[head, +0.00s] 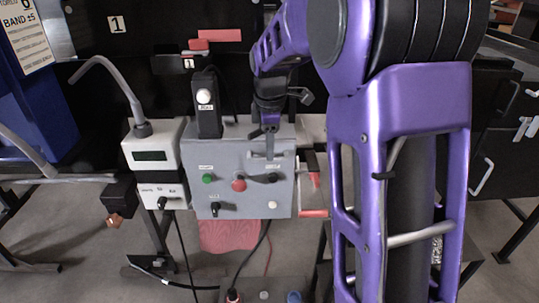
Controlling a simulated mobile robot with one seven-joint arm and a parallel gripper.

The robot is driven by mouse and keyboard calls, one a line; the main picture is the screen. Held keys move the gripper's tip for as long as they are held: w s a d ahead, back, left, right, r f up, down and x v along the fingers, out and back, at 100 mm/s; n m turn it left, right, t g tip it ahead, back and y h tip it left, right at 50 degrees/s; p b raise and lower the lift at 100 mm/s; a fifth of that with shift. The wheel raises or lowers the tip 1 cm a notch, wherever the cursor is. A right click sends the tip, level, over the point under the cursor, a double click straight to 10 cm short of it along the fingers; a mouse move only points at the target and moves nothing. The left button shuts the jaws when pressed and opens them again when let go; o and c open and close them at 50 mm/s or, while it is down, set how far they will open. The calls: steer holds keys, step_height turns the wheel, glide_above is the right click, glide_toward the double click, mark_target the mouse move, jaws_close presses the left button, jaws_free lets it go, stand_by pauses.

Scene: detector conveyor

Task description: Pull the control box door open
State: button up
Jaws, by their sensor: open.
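The grey control box (225,188) stands in the middle of the view. Its front carries a green button (208,178), a red button (238,185), black knobs and a white button (272,205). The front looks flush with the box. A small pale bar or handle (280,155) shows near its upper right. My gripper (269,130) is open and points down at the upper right of the box, just above this bar. I cannot tell whether it touches the bar. My purple arm hides the area right of the box.
A white meter box (153,155) with a bent grey tube stands left of the control box. A black switch unit (207,110) sits on top. Red-handled parts (314,212) are at the right side. Cables hang below, and black drawers (495,140) stand far right.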

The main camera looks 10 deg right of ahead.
steer(key=shift+w+f, duration=0.25)
steer(key=shift+f, duration=1)
jaws_close()
stand_by(0.5)
